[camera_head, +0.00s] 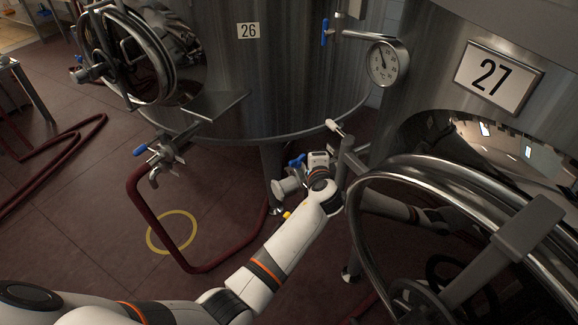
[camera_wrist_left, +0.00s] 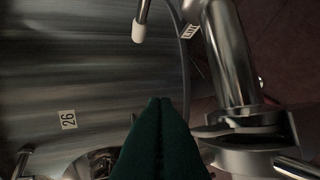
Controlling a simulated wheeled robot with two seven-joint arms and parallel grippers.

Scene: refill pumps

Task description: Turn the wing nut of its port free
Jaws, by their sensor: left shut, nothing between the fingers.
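In the left wrist view a steel pipe (camera_wrist_left: 228,55) ends in a clamp ring (camera_wrist_left: 270,122) right of my left gripper. A metal piece at the lower right corner (camera_wrist_left: 298,167) may belong to the wing nut, but it is cut off and I cannot make out its wings. My left gripper (camera_wrist_left: 160,104) is shut and empty, its dark fingers together, left of the clamp and apart from it in the picture. In the head view my left arm reaches to the pipe fittings (camera_head: 347,160) between the two tanks; the fingertips are not clear there. My right gripper is not in view.
Tank 26 (camera_head: 290,80) stands behind and tank 27 (camera_head: 440,70) at right, with a round hatch in front. A white-tipped rod (camera_wrist_left: 140,30) rises ahead of the fingers. A red hose (camera_head: 135,210) and blue-handled valve (camera_head: 140,150) are left.

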